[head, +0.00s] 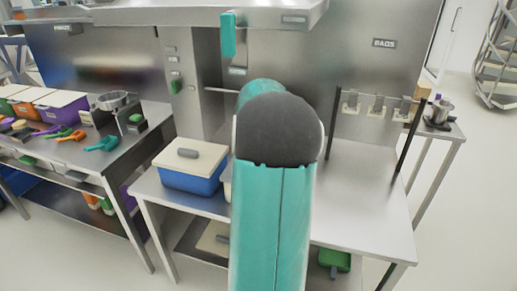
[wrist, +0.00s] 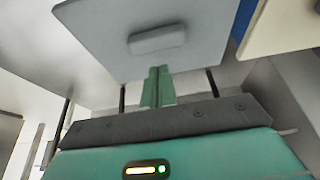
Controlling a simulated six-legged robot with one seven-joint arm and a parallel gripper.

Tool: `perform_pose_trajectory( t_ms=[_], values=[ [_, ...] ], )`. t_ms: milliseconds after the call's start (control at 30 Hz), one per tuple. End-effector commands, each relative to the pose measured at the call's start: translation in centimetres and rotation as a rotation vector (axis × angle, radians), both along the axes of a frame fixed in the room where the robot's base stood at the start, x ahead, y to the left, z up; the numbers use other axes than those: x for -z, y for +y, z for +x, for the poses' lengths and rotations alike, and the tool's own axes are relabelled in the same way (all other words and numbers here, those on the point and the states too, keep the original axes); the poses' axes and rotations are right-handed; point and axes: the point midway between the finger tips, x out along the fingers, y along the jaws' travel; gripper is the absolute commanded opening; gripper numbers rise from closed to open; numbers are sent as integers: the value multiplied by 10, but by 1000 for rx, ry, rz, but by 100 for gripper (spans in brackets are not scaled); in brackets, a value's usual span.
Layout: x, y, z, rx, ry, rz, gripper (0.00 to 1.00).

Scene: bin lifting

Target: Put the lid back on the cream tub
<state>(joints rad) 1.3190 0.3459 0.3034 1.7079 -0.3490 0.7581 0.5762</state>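A blue tub with a cream lid (head: 190,165) stands on the steel table, left of my arm. Next to it, a sliver of a cream tub (head: 227,190) shows at my arm's edge; the arm hides the rest. A pale lid with a grey handle (head: 213,238) lies on the shelf below, partly hidden. In the wrist view a flat pale grey lid (wrist: 90,25) with a raised handle fills the top; I cannot tell whether it is the shelf lid.
A rack with black posts (head: 335,125) stands on the table's right side. A green item (head: 334,260) is on the lower shelf. Another bench (head: 100,155) with coloured tubs and tools is at left. The table right of my arm is mostly clear.

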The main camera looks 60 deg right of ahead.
Motion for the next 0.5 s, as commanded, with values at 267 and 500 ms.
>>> perform_pose_trajectory(
  t_ms=[267, 500],
  values=[
    [8, 0, 0, -1, 0, 0, 0],
    [14, 0, 0, -1, 0, 0, 0]
  ],
)
